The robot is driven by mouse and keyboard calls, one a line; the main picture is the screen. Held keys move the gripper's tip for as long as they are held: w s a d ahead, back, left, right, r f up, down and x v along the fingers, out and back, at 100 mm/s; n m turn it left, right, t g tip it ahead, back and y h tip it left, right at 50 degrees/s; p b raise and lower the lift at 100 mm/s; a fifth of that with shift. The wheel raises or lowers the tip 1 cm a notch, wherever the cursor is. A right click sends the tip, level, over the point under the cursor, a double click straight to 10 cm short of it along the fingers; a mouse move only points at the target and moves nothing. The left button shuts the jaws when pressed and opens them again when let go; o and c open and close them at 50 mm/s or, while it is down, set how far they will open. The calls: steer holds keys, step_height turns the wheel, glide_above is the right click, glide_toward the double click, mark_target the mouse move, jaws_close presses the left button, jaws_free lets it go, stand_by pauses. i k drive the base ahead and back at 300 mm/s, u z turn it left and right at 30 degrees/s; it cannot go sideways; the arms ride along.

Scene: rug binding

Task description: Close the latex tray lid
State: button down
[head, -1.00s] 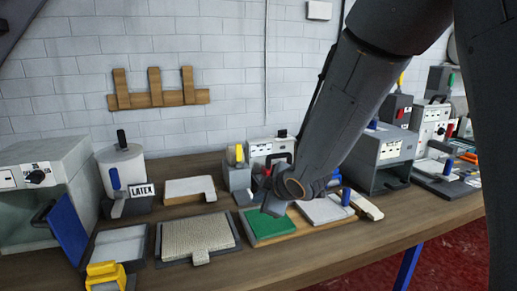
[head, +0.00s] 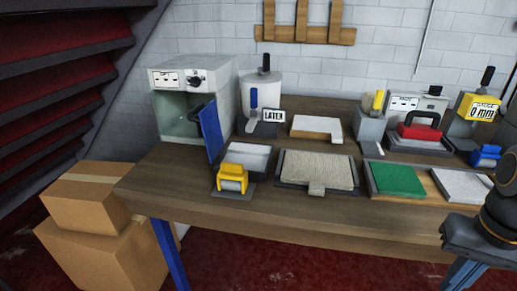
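The latex tray (head: 262,150), a grey-rimmed shallow tray with a whitish inside, sits on the left part of the bench in the head view. Its blue lid (head: 211,132) stands up, open, along the tray's left side; a dark handle sticks out on the lid's far side. A yellow roller (head: 232,172) stands at the tray's front edge and hides part of it. My gripper (head: 462,236) shows only partly at the lower right edge, in front of the bench and far from the lid. Its fingers cannot be made out.
A grey oven-like box (head: 187,82) stands behind and left of the lid, close to it. A white pot (head: 262,90) and LATEX sign (head: 272,116) are behind the tray. A rug sample (head: 318,170) lies to its right. Cardboard boxes (head: 95,195) are on the floor left.

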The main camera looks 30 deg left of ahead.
mark_target(208, 118)
steer(key=u, duration=3.3)
steer(key=i, duration=1.6)
steer(key=z, duration=3.2)
